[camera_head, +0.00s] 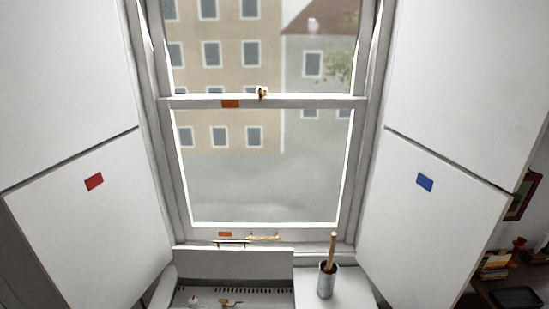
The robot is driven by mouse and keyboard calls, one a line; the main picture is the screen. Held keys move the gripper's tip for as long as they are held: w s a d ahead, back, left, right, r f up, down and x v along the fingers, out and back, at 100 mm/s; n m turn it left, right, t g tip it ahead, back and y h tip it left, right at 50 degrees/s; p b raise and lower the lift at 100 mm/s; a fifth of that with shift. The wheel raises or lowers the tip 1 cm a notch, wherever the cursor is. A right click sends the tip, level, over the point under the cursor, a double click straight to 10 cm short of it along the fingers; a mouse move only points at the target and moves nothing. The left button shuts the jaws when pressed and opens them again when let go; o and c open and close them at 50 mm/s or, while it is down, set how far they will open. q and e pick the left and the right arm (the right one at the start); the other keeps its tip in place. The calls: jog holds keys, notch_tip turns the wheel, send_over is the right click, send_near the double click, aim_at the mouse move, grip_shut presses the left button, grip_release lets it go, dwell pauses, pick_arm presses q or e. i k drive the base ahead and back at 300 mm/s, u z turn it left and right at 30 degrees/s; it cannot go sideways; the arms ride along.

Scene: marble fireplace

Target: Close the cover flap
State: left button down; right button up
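The cover flap (240,263) looks like the pale panel standing raised against the window's lower frame. A small brass handle (231,244) shows at its top edge. Below it is an open recess (262,296) with a dark slotted strip, a brass fitting (230,304) and a small white and red item (194,302). The recess's lower part is cut off by the picture edge. Neither of my grippers is in view.
A grey cup (327,281) holding a wooden-handled tool stands on the white ledge (352,290) right of the recess. White shutter panels with a red patch (94,182) and a blue patch (425,182) flank the window. A cluttered dark table (510,280) is at far right.

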aim_at(191, 262)
jog(key=u, duration=0.6)
jog(key=i, duration=1.2)
jog(key=z, duration=0.05)
